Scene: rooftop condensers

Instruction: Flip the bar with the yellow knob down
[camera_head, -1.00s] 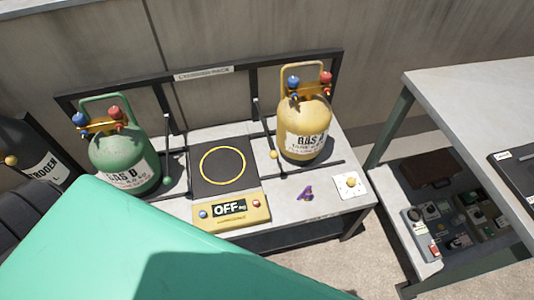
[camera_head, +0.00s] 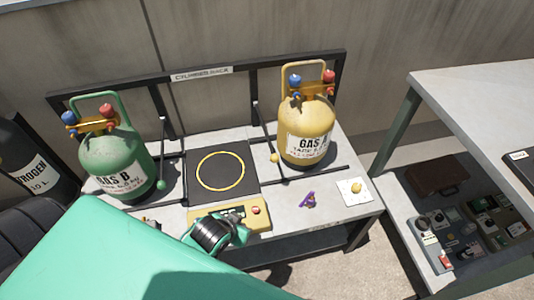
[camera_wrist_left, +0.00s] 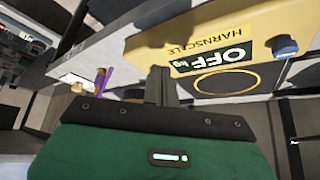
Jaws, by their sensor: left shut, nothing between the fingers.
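The bar with the yellow knob (camera_head: 274,157) is a thin black rod beside the yellow GAS A cylinder (camera_head: 307,128), slanting from the rack's back frame toward the front; I cannot tell its exact angle. A similar bar with a green knob (camera_head: 161,185) is beside the green GAS B cylinder (camera_head: 115,160). My left gripper (camera_head: 238,214) is over the yellow scale box, in front of and left of the yellow knob and apart from it. In the left wrist view its fingers (camera_wrist_left: 160,82) are shut and empty. My right gripper is out of view.
The yellow scale box (camera_wrist_left: 225,40) reads OFF and has a blue knob. A black pad with a yellow ring (camera_head: 220,170) lies between the cylinders. A purple object (camera_head: 308,200) and a white plate with a yellow button (camera_head: 355,191) are at right. Another table (camera_head: 470,85) stands farther right.

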